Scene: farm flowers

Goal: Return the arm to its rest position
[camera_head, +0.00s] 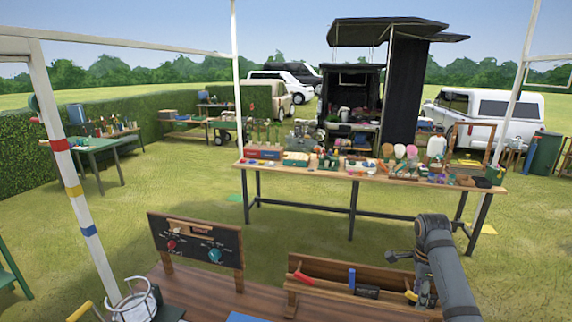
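My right arm comes in from the lower right, with its dark grey wrist link raised and bent over the front bench. My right gripper (424,292) points down at the right end of a wooden tool tray (325,266). It is small and partly covered by my own arm, so its finger opening cannot be made out. Whether it touches anything in the tray is also unclear. My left gripper is not in view.
The tray holds a red-handled tool (304,278), a blue item (351,278) and a yellow item (411,295). A dark panel with knobs (196,248) stands left on the brown bench (258,291). A long crowded table (300,170) stands behind, across grass.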

